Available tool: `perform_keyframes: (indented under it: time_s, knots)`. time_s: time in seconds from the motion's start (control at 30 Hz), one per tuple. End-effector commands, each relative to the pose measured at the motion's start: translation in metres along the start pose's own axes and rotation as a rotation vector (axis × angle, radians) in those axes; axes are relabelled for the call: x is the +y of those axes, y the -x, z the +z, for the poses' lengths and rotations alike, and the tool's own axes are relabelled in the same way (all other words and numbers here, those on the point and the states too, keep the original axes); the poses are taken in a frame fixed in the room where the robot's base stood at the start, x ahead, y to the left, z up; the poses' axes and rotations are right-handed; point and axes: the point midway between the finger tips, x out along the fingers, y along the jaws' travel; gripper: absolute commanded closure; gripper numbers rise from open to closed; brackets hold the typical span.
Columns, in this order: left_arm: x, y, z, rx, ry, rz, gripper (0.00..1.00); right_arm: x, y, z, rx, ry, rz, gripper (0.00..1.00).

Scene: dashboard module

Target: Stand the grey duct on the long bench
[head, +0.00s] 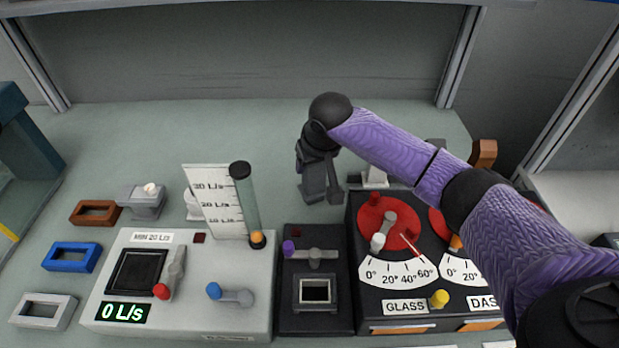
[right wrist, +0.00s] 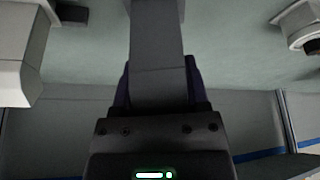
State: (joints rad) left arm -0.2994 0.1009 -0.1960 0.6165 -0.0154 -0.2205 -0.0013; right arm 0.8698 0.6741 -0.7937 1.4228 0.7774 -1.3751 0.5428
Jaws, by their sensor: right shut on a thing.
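My right gripper (head: 319,182) points down over the pale green bench (head: 250,125), behind the dark middle panel. In the right wrist view the gripper (right wrist: 158,85) is shut on a long grey, square-sided piece, which looks like the grey duct (right wrist: 157,45). The duct runs away from the jaws, and its far end is cut off by the picture edge. In the head view I cannot clearly separate the duct from the dark gripper, nor tell whether it touches the bench. My left gripper is not in view.
A white flow panel (head: 200,265) with an upright clear tube (head: 246,205) stands left of the gripper. A black dial panel (head: 405,275) is to the right, under my arm. Brown (head: 95,212), blue (head: 72,257) and white (head: 44,311) frames lie at left. The rear bench is mostly clear.

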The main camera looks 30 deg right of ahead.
Motion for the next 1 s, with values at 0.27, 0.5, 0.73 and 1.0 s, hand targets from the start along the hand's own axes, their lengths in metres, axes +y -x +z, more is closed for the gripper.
perform_keyframes:
  time_s: [0.27, 0.5, 0.73, 1.0]
  knots:
    - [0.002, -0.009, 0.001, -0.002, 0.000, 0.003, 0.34, 0.000, -0.025, 0.010, 0.001, 0.000, 0.000, 1.00]
    - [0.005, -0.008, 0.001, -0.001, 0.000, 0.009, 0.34, 0.000, -0.027, 0.011, 0.001, 0.000, 0.000, 0.40]
    - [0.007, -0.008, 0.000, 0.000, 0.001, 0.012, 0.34, 0.000, -0.027, 0.011, 0.001, 0.000, 0.000, 0.06]
    - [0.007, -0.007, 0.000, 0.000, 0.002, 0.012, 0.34, 0.000, -0.021, 0.009, 0.001, 0.001, -0.001, 0.06]
